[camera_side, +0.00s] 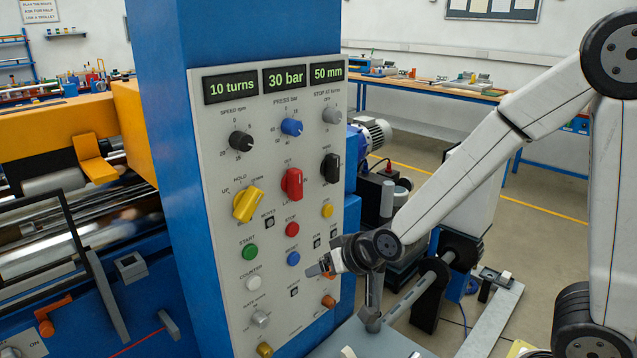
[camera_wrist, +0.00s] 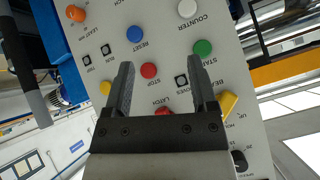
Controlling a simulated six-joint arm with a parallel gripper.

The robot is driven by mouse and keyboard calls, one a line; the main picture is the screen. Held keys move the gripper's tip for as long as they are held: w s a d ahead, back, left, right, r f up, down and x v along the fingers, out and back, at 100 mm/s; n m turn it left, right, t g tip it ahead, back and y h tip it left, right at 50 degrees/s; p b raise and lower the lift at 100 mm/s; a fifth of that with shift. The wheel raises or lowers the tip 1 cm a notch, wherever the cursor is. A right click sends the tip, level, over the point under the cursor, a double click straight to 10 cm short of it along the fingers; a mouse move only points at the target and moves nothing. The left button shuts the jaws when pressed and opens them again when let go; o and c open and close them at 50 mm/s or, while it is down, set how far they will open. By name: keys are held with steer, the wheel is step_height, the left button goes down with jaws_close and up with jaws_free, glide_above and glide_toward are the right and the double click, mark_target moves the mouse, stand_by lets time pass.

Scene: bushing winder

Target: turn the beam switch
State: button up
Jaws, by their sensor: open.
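A yellow rotary switch (camera_side: 248,204) with UP, HOLD and DOWN marks sits at the left of the grey control panel (camera_side: 212,150). In the wrist view my gripper (camera_wrist: 160,64) is open and empty, facing the panel's buttons. The yellow switch (camera_wrist: 228,104) shows beside the right finger, partly hidden by it.
A red rotary switch (camera_side: 291,184) and a black one (camera_side: 330,168) are right of the yellow switch. Green START (camera_side: 250,251), red STOP (camera_side: 292,229) and blue RESET (camera_side: 293,258) buttons sit below. Several more knobs surround them. Open space lies before the panel.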

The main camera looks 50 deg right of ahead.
steer(key=w+a+r+m+t, duration=0.3)
steer(key=w+r+t, duration=0.1)
steer(key=w+r, duration=0.1)
steer(key=m+t, duration=0.3)
steer(key=t, duration=0.2)
glide_toward(255, 205)
steer(key=w, duration=0.3)
steer(key=shift+s+a+r+h, duration=0.15)
steer(key=shift+a+r+h, duration=0.15)
steer(key=shift+h, duration=0.1)
steer(key=shift+w+f, duration=0.1)
steer(key=shift+w, duration=3.8)
jaws_close()
